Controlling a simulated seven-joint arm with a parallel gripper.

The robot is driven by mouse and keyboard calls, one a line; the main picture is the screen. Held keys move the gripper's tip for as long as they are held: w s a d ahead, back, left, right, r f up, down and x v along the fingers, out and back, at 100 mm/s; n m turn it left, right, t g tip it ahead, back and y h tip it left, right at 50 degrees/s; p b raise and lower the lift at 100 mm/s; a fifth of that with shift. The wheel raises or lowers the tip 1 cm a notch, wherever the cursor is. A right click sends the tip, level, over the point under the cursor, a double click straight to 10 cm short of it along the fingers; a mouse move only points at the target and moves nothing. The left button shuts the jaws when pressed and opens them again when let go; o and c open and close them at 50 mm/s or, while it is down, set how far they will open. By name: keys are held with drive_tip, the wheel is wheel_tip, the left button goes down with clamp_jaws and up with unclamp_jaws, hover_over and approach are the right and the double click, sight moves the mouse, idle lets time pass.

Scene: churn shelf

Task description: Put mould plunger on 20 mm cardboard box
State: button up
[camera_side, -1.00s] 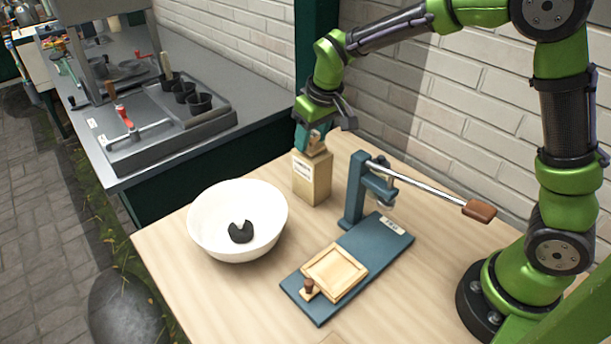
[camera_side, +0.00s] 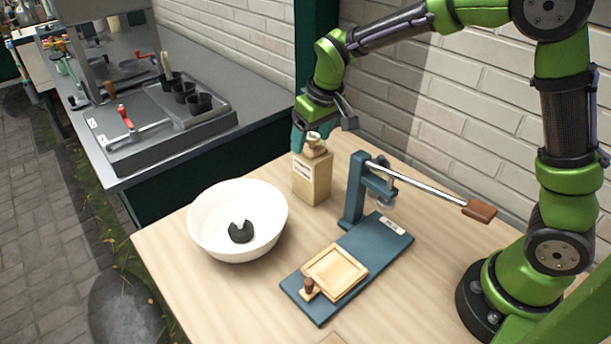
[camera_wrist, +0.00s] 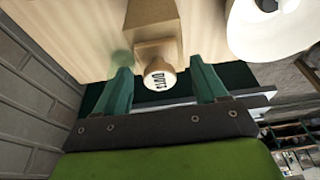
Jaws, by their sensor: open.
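The cardboard box (camera_side: 312,182) stands upright on the wooden table, near the wall. The mould plunger (camera_side: 315,146), a small light wooden piece with a round knob, stands on top of the box. In the wrist view, the plunger (camera_wrist: 160,75) shows its lettered knob end between my fingers, with the box (camera_wrist: 153,18) beyond it. My gripper (camera_wrist: 164,82) is open, with its teal fingers apart on either side of the knob and a gap on both sides. In the side view, my gripper (camera_side: 311,137) is at the top of the box, around the plunger.
A white bowl (camera_side: 205,225) with a dark notched piece (camera_side: 240,232) stands left of the box. A blue lever press (camera_side: 354,200) stands close on the right, its handle reaching right. A wooden frame (camera_side: 335,270) lies on its base. The grey counter (camera_side: 250,117) is behind.

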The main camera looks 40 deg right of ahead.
drive_tip(key=v, duration=1.1)
drive_tip(key=s+d+m+t+y, duration=0.2)
drive_tip(key=s+m+t, duration=0.2)
drive_tip(key=s, duration=1.5)
drive_tip(key=shift+s+f, duration=0.2)
drive_tip(key=shift+s, duration=0.15)
drive_tip(key=shift+d, duration=0.1)
